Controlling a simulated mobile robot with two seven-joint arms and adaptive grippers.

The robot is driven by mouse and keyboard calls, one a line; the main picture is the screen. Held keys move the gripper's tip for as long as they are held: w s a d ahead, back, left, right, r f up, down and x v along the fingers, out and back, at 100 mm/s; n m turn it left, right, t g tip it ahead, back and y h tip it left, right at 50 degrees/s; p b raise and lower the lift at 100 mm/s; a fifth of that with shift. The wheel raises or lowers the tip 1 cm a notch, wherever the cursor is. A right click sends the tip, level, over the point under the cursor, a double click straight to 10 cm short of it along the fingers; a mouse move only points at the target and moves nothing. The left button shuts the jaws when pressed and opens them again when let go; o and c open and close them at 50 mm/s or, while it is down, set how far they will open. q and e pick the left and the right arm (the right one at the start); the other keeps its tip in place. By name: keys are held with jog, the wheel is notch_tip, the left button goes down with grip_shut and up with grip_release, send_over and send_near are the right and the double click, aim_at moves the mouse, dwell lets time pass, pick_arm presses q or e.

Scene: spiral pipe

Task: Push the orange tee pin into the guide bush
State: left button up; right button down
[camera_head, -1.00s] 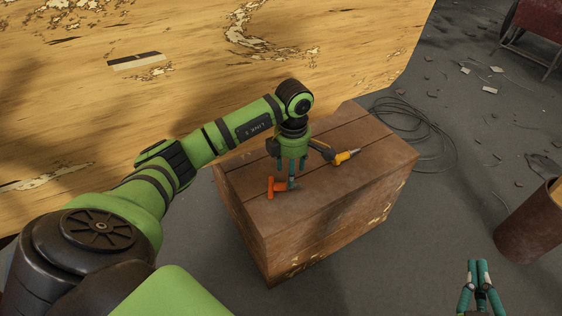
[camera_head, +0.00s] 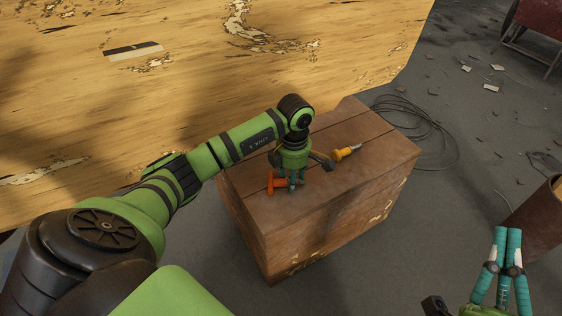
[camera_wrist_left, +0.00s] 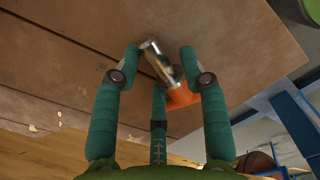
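The orange tee pin (camera_head: 271,184) is at the left part of the wooden crate's top; its orange part also shows in the left wrist view (camera_wrist_left: 184,97). A shiny metal cylinder (camera_wrist_left: 161,62), possibly the guide bush or the pin's shank, lies between my left gripper's fingers. My left gripper (camera_head: 291,185) points down with its fingertips low, just right of the orange part. In the left wrist view its fingers are apart on both sides of the cylinder; firm contact is not clear. My right gripper (camera_head: 507,235) is empty, fingertips together, right of the crate.
A yellow-handled tool (camera_head: 346,151) lies on the crate (camera_head: 340,210), right of my left gripper. A black cable (camera_head: 430,130) is coiled on the floor behind. A rusty drum (camera_head: 540,220) stands near my right gripper.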

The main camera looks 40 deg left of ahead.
pick_arm(q)
grip_shut()
jog(key=shift+r, duration=0.2)
